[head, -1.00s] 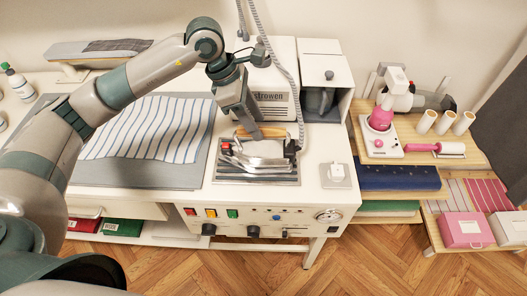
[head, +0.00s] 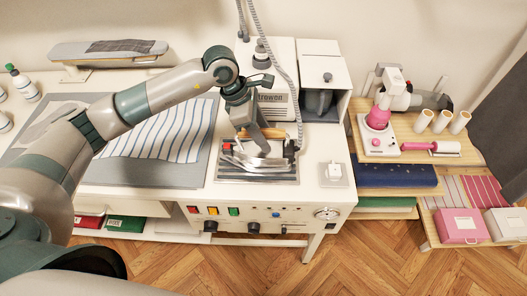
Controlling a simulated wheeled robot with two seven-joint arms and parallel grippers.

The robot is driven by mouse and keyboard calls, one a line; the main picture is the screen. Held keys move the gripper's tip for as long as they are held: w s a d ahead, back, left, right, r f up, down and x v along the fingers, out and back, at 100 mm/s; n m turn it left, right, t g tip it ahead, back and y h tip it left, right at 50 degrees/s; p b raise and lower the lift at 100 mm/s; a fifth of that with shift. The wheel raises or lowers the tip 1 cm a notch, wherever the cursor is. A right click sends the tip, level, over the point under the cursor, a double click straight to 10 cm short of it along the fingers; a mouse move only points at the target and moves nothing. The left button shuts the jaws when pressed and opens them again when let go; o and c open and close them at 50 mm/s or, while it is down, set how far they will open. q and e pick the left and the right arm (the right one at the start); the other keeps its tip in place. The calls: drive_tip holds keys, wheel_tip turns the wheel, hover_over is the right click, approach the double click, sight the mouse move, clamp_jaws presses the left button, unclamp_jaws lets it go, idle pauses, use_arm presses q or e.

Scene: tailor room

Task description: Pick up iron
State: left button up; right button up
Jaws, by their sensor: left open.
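The iron (head: 262,160) rests on a dark grey pad (head: 256,178) on the white ironing station. It has a metal body, a wooden-coloured handle and a red part at its left. A grey hose hangs down beside its right end. My left gripper (head: 262,147) reaches down from behind and above, with its fingers at the iron's handle. It is open, and part of the handle is hidden by the fingers. I cannot tell whether the fingers touch the handle. My right gripper is not in view.
A striped cloth (head: 165,128) lies on the grey mat left of the iron. A steam generator (head: 272,100) stands behind it. A small white switch plate (head: 334,174) lies to the right. A wooden shelf (head: 440,140) with a pink machine and spools stands further right.

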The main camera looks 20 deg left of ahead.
use_arm(q)
drive_tip(key=shift+c, duration=0.3)
clamp_jaws()
idle(1.1)
drive_tip(key=shift+w+r, duration=0.15)
drive_tip(key=shift+w, duration=0.05)
